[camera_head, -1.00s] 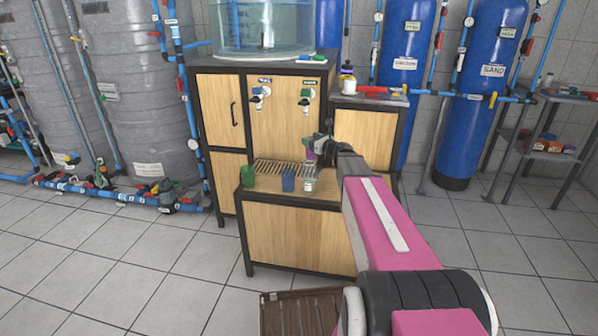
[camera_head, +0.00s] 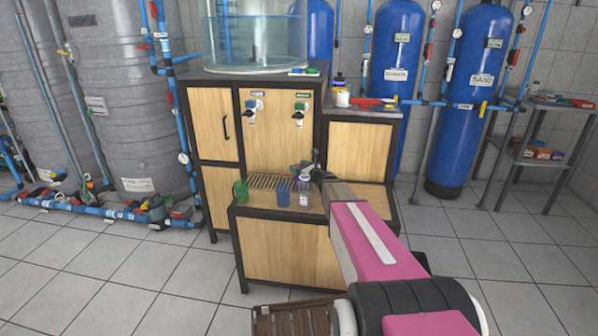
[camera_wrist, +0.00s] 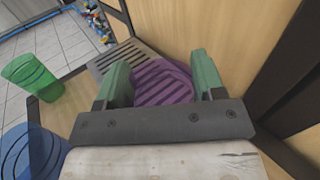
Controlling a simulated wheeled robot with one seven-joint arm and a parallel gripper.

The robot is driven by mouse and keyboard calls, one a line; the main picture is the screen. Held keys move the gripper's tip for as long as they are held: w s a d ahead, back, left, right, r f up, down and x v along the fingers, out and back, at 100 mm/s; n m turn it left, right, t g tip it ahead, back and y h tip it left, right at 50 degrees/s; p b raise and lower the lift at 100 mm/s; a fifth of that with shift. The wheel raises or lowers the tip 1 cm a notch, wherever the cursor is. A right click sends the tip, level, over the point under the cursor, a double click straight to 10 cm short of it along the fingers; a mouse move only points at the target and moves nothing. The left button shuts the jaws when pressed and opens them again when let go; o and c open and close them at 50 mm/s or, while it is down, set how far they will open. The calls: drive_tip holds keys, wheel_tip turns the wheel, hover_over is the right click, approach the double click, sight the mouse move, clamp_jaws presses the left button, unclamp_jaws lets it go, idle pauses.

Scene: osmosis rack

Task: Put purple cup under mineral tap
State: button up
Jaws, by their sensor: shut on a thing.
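The purple cup (camera_wrist: 163,84) is between the two green fingers of my gripper (camera_wrist: 162,78) in the wrist view, and the gripper is shut on it. In the head view my gripper (camera_head: 305,170) is over the low wooden shelf, right of the drip grille (camera_head: 268,181); the cup is hard to make out there. Two taps are on the cabinet front above: one with a blue label (camera_head: 252,108) at left, one with a green label (camera_head: 299,112) at right. The label text is too small to read surely.
A side cabinet (camera_head: 357,150) rises at right. A brown slatted crate (camera_head: 295,318) is on the floor.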

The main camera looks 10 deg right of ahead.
drive_tip(key=shift+f, duration=0.75)
drive_tip(key=o, duration=1)
drive_tip(key=shift+f, duration=0.1)
drive_tip(key=shift+c, duration=0.2)
drive_tip(key=v, duration=1.2)
